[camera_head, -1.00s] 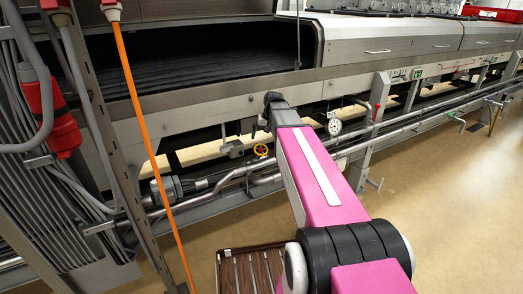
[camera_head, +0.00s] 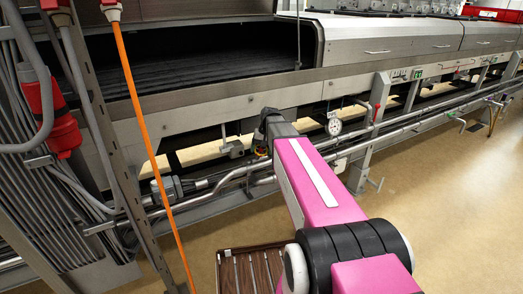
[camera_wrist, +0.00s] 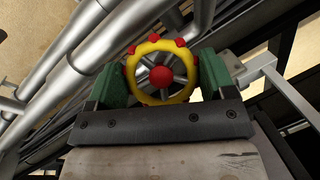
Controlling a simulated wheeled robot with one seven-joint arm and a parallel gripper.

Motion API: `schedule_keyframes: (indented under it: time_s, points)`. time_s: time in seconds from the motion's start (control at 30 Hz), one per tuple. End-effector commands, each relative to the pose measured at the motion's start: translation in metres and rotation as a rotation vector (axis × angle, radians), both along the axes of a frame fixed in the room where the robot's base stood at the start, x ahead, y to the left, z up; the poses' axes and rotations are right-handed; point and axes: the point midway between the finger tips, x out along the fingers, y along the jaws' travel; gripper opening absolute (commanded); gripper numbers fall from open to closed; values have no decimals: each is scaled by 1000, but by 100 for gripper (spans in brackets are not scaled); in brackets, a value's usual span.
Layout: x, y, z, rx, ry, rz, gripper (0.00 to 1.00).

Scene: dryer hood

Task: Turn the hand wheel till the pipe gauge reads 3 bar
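The hand wheel (camera_wrist: 161,77) has a yellow rim with red knobs, grey spokes and a red hub. In the wrist view it sits between the two green fingers of my gripper (camera_wrist: 163,70), which stand wide apart at its left and right sides. Whether the fingers touch the rim I cannot tell. In the head view the wheel (camera_head: 261,151) is mostly hidden by my gripper and arm, with only a bit of yellow showing. The round white pipe gauge (camera_head: 334,127) is to the right of my arm; its reading is too small to make out.
Silver pipes (camera_head: 235,177) run along the machine's lower side, and also lie left of the wheel in the wrist view. An orange cable (camera_head: 143,130) hangs at the left. A slatted brown surface (camera_head: 250,270) is at the bottom. The floor at right is clear.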

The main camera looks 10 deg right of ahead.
Motion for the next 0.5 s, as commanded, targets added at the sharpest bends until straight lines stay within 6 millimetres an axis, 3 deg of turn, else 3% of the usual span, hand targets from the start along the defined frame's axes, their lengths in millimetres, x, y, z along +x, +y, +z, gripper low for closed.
schedule_keyframes:
  time_s: [0.5]
  points:
    - [0, 0, 0, -38, -11, 73, 53]
